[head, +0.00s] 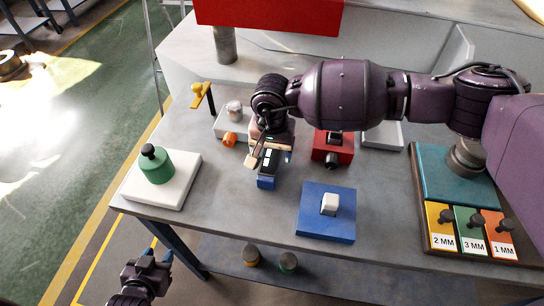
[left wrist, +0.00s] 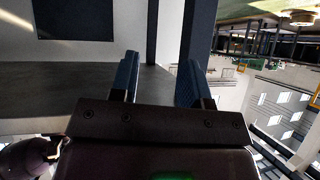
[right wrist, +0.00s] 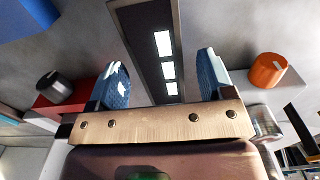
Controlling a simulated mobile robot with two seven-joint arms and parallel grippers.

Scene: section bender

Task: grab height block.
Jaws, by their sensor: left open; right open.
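No part is labelled as the height block, so I cannot tell for certain which one it is. A dark bar-shaped block with white rectangles on its top (right wrist: 160,45) lies between the fingers of my right gripper (right wrist: 162,80) in the right wrist view. In the head view my right gripper (head: 270,158) is over this block at the table's middle, open; contact cannot be told. My left gripper (head: 158,256) is open and empty, below the table's front left edge. Its open fingers show in the left wrist view (left wrist: 158,80).
A white block (head: 329,203) sits on a blue pad (head: 325,229). A green knobbed cylinder (head: 156,165) stands on a white plate (head: 183,191). A red block (head: 343,147) is right of my right gripper. Labelled gauge blocks (head: 473,232) lie on a tray at right.

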